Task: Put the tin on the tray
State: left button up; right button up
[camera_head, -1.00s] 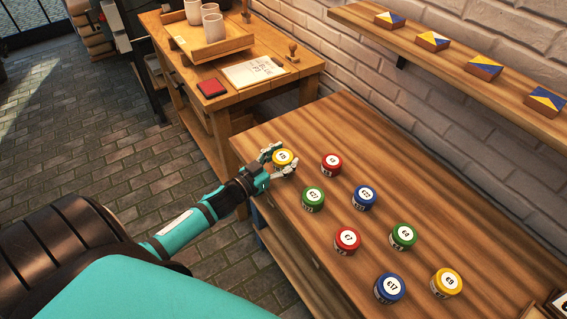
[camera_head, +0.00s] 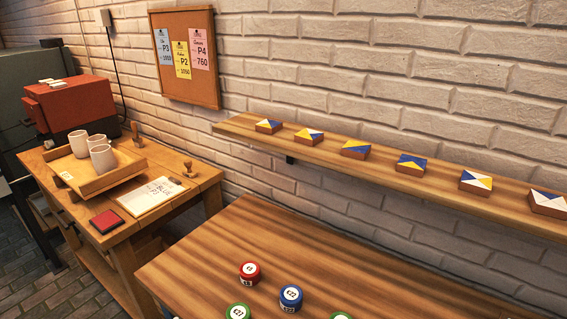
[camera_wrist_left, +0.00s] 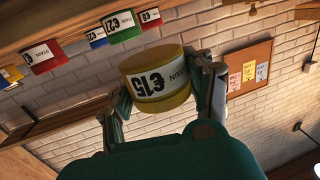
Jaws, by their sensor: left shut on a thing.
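The yellow tin (camera_wrist_left: 155,80) with a white label is gripped between the fingers of my left gripper (camera_wrist_left: 165,85) in the left wrist view. The tin is clear of the work surface there, with the row of other tins apart from it. The wooden tray (camera_head: 112,179) is in the head view at the left, on the side table, with white cups (camera_head: 103,158) in it. In the head view the yellow tin and my left gripper's fingers do not show. My right gripper is in neither view.
A red tin (camera_head: 249,274), a blue tin (camera_head: 290,298) and green tins (camera_head: 238,312) stand on the bench (camera_head: 200,260). A red pad (camera_head: 106,221), a paper (camera_head: 146,196) and a stamp (camera_head: 189,170) lie near the tray. A wall shelf (camera_head: 330,157) holds several painted blocks.

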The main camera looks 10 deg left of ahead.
pick_arm(q)
jog(key=d+r+n+y, duration=0.2)
jog(key=d+r+y, duration=0.1)
jog(key=d+r, duration=0.55)
jog(key=a+f+m+h, duration=0.1)
jog(key=a+f, duration=0.3)
jog(key=a+f+m+h, duration=0.1)
jog(key=a+f+h, duration=0.1)
jog(key=a+f, duration=0.2)
jog(key=shift+a+f, duration=0.3)
jog(key=shift+a, duration=0.1)
jog(key=shift+d, duration=0.1)
